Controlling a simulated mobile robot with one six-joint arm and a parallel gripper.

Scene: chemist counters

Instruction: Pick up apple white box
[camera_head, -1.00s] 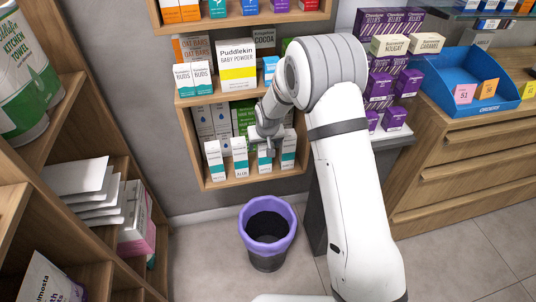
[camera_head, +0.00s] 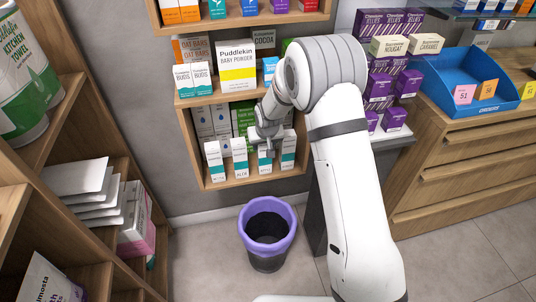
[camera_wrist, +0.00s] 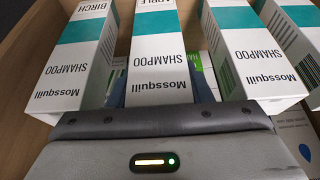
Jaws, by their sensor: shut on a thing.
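The apple white box (camera_wrist: 160,60) is a white shampoo carton with a teal band, in the middle of the wrist view, its print upside down. In the head view the box (camera_head: 265,167) is third from the left in the front row of the lower shelf, partly hidden by my gripper. My gripper (camera_head: 266,146) is shut on this box, with a finger along each side. In the wrist view my gripper (camera_wrist: 160,96) reaches in from the bottom edge. I cannot tell whether the box is clear of the shelf.
A birch shampoo box (camera_wrist: 78,50) and another shampoo box (camera_wrist: 238,55) stand close on either side. The wooden shelf (camera_head: 255,181) has a board above it. A purple-rimmed bin (camera_head: 267,258) stands on the floor below. A purple stack (camera_head: 378,87) is at right.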

